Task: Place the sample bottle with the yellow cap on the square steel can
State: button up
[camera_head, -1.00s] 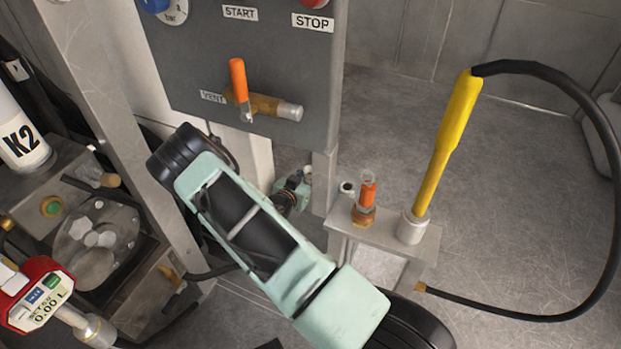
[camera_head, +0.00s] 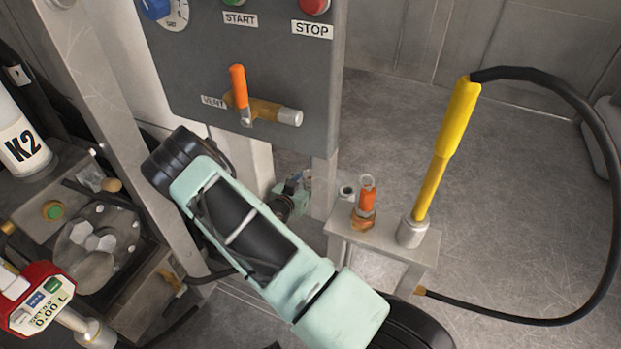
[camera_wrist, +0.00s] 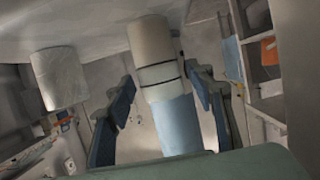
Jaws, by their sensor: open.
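I cannot make out a sample bottle with a yellow cap or a square steel can in either view. My gripper (camera_wrist: 165,104) is open in the wrist view, with one dark finger pad on each side. A pale cylinder with dark bands and a light blue part (camera_wrist: 165,75) shows between and beyond the fingers; I cannot tell what it is or whether it is in reach. In the head view my arm covers the centre, and only a small part of the hand shows beyond it.
A grey panel (camera_head: 200,60) with an orange-handled vent valve (camera_head: 240,88) stands behind my arm. To the right, a metal stand (camera_head: 385,238) holds a yellow-handled tool (camera_head: 450,135) with a black hose. A K2 cylinder (camera_head: 22,145) and a red meter (camera_head: 38,298) are at left.

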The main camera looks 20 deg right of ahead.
jog(key=p+v, duration=0.2)
jog(key=v, duration=0.8)
jog(key=shift+s+a, duration=0.2)
jog(key=shift+a, duration=0.1)
jog(key=shift+r, duration=0.1)
